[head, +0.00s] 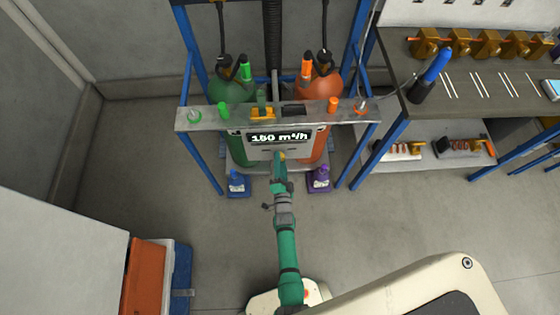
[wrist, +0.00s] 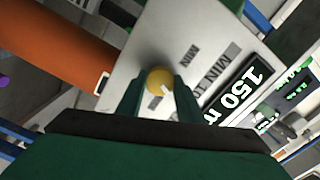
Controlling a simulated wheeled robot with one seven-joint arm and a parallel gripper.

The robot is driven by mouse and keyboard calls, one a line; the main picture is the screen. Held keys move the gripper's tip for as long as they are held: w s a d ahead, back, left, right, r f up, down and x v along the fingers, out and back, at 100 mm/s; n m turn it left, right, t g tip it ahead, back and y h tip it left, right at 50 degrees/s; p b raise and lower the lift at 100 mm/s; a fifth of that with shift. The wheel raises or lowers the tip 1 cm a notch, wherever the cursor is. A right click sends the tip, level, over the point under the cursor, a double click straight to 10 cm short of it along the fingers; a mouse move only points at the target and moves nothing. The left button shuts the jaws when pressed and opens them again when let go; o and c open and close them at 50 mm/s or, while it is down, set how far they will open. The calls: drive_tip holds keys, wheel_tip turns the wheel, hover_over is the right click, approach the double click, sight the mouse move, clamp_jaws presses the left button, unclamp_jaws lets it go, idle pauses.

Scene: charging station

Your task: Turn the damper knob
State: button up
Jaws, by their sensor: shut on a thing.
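The damper knob (wrist: 160,80) is a round yellow knob with a white mark on a grey metal panel (wrist: 195,50). In the wrist view it sits between the two green fingers of my gripper (wrist: 160,98), which is shut on it. In the head view my gripper (head: 281,162) reaches the lower part of the panel from the front, and the knob (head: 282,155) is mostly hidden by it. A display (head: 278,138) above the knob reads about 150 or 180 m³/h; in the wrist view the display (wrist: 238,92) shows 150.
A green cylinder (head: 231,91) and an orange cylinder (head: 318,90) stand behind the panel in a blue frame. A workbench (head: 470,95) is at the right. Open floor lies front left.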

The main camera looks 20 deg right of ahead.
drive_tip(key=shift+m, duration=0.5)
drive_tip(key=shift+f, duration=0.1)
drive_tip(key=o, duration=1.1)
drive_tip(key=shift+c, duration=0.2)
drive_tip(key=shift+s, duration=0.1)
drive_tip(key=v, duration=1)
drive_tip(key=shift+s, duration=0.35)
